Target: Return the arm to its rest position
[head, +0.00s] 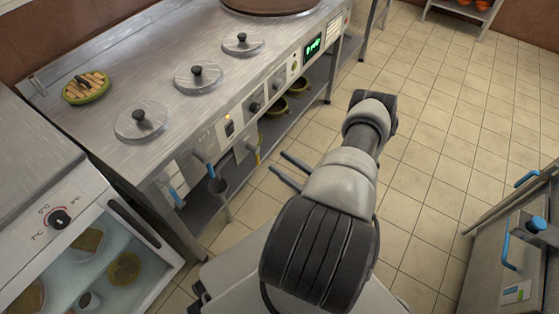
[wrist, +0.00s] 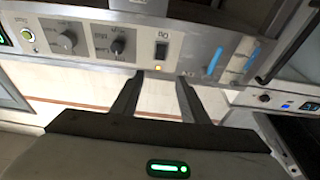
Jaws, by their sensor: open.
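My gripper (head: 287,170) shows in the head view below the front edge of the steel counter, its two fingers pointing left toward the counter's front panel. My arm is folded over my base on the tiled floor. In the wrist view my gripper (wrist: 157,80) is open, with two dark fingers apart and nothing between them. Beyond the fingers are pale floor and the control panel (wrist: 105,45) with knobs and a lit switch. The fingers look clear of the panel.
The steel counter (head: 170,60) with several lidded pots runs along the left. A steel cabinet (head: 505,265) with blue handles stands at the right. Tiled floor (head: 440,130) is free between them.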

